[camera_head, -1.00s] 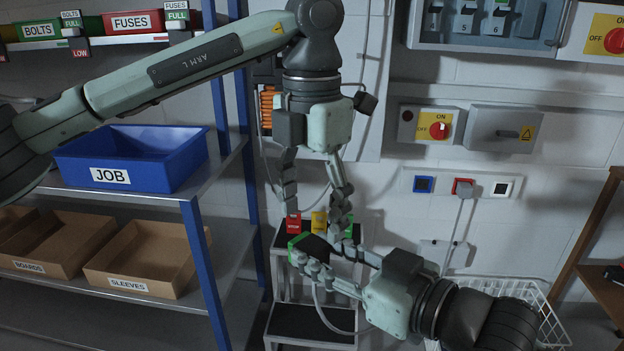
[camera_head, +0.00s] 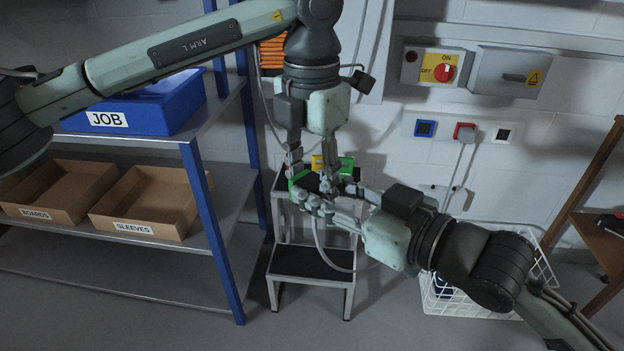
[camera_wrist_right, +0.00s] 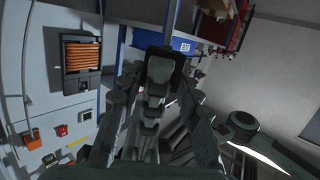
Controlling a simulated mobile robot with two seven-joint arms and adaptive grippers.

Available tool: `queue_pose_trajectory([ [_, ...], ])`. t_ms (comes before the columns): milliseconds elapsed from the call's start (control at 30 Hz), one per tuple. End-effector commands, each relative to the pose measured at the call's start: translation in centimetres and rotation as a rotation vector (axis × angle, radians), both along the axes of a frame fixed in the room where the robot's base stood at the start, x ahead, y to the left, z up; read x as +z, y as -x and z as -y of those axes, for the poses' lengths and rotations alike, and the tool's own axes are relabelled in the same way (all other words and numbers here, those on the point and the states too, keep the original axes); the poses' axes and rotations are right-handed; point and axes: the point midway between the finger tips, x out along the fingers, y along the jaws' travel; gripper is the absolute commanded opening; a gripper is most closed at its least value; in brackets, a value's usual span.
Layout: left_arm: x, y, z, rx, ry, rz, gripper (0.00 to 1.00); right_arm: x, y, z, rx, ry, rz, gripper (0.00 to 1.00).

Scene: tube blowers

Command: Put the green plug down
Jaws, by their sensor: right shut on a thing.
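A green-edged, dark-faced piece (camera_head: 299,181), which looks like the green plug, sits at the fingertips of my right gripper (camera_head: 326,192), above the step stool's top. My right gripper is shut on it, and a pale cable hangs below. My left gripper (camera_head: 312,172) points down from above with its fingers apart, one each side of the piece. Whether it touches the piece is hidden. In the right wrist view, the right gripper's fingers (camera_wrist_right: 158,125) frame my other gripper's dark body, and the plug cannot be made out.
A yellow block (camera_head: 318,162) and a green block (camera_head: 346,165) stand behind the grippers on the step stool (camera_head: 312,262). Blue (camera_head: 425,128), red (camera_head: 464,130) and white (camera_head: 502,135) sockets are on the wall. A shelf (camera_head: 215,235) stands left, a wire basket (camera_head: 440,299) right.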

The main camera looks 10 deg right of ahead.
Motion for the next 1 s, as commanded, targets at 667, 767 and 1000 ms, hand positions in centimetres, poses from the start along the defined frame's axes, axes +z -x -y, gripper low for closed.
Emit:
queue_pose_trajectory([
  [667, 0.0, 0.1, 0.1, -0.003, 0.002, -0.003, 0.12, -0.1, 0.0, 0.0, 0.0, 0.0, -0.001, 0.58],
  [767, 0.0, 0.1, 0.1, -0.003, 0.002, -0.002, 0.12, -1.0, 0.0, 0.2, -0.008, 0.009, -0.023, 0.58],
  [1000, 0.0, 0.1, 0.1, -0.003, 0.002, -0.002, 0.12, -8.5, -1.6, 3.7, -0.145, 0.096, -0.171, 0.58],
])
